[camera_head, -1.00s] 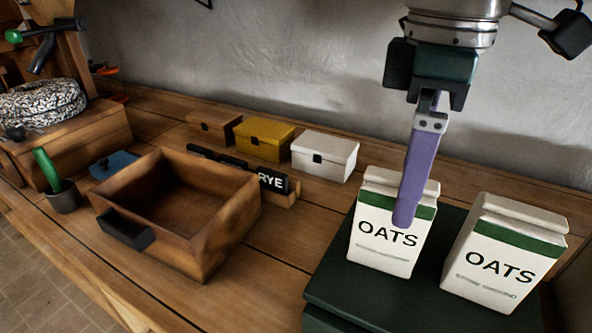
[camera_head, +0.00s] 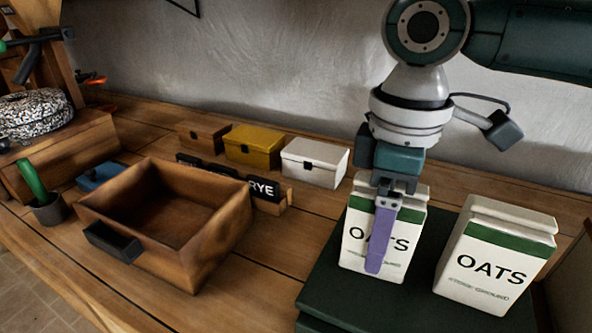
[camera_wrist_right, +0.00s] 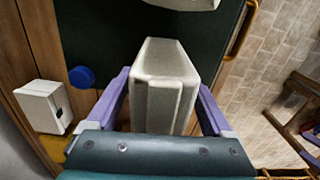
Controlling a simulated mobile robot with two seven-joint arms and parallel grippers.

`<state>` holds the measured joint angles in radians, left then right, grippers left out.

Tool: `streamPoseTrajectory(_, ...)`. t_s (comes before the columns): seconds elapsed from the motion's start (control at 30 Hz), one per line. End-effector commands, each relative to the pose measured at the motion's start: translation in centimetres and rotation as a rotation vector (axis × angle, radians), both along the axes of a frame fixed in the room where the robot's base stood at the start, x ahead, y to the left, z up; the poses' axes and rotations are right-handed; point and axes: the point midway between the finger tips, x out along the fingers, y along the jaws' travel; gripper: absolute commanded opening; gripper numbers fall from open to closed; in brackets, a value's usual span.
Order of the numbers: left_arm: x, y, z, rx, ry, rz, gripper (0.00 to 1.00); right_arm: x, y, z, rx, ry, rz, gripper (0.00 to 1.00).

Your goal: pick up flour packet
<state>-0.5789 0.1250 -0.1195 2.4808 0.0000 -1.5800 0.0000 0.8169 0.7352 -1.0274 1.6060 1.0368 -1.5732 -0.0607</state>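Two white packets with green bands, both printed OATS, stand upright on a dark green block; no label reading flour shows. My right gripper (camera_head: 380,245) points down over the left packet (camera_head: 412,225), with one purple finger in front of its face. In the right wrist view this packet (camera_wrist_right: 165,85) is between the two spread purple fingers, with a gap visible at the left finger. The right packet (camera_head: 494,255) stands apart from the gripper. My left gripper is not in view.
The dark green block (camera_head: 325,290) bears the packets. To its left is an open wooden drawer box (camera_head: 215,235). Behind are a RYE sign (camera_head: 264,188), a white box (camera_head: 315,162), a yellow box (camera_head: 253,146) and a brown box (camera_head: 203,135). The wall is close behind.

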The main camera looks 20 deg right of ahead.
Motion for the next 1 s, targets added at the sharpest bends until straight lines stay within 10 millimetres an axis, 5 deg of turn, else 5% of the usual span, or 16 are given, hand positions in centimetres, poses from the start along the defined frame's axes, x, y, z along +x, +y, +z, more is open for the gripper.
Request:
streamPoseTrajectory(0.73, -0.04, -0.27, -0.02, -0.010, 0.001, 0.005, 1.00, 0.01, -0.01, 0.04, 0.000, 0.000, 0.000, 0.00)
streamPoseTrajectory(1.0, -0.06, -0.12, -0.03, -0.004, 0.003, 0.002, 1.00, 0.06, 0.01, 0.11, 0.001, -0.002, 0.000, 0.00)
